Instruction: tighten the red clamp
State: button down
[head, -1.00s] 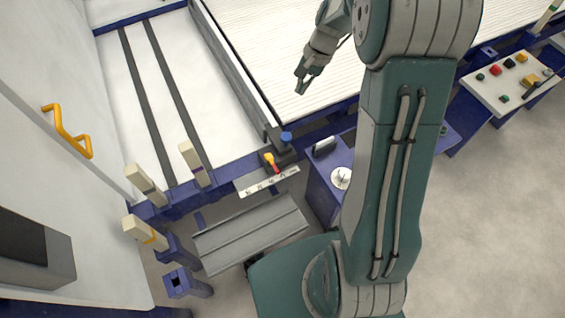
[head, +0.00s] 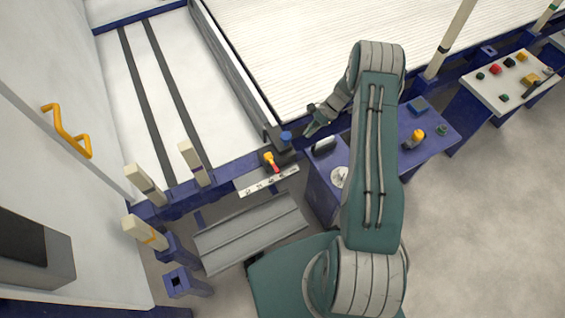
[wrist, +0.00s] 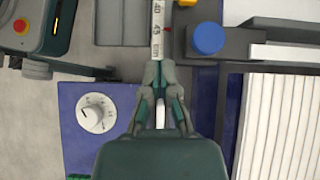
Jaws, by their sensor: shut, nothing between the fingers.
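A small red part (head: 276,169) with a yellow-orange knob (head: 268,157) sits at the scale beside the dark end block; it is the only red clamp-like part I can make out. A red tip (wrist: 167,30) also shows beside the ruler in the wrist view. A blue round knob (head: 286,136) stands on the dark block and shows large in the wrist view (wrist: 206,38). My gripper (head: 309,130) is shut and empty, just right of the blue knob in the head view. In the wrist view its fingertips (wrist: 160,68) point at the ruler, below the blue knob.
The white ruler (head: 262,182) runs along the bed's front edge. A purple console (head: 385,160) with a white dial (wrist: 96,112) and a yellow knob (head: 417,136) stands at right. Upright pale posts (head: 146,186) are at left. A ribbed white bed (head: 330,50) lies behind.

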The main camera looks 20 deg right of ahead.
aim_at(272, 163)
jog(key=s+a+f+m, duration=0.1)
jog(key=s+a+f, duration=0.2)
jog(key=a+f, duration=0.7)
jog(key=shift+a+f+y, duration=0.3)
jog(key=shift+a+f, duration=0.05)
jog(key=shift+f, duration=0.3)
jog(key=shift+s+d, duration=0.1)
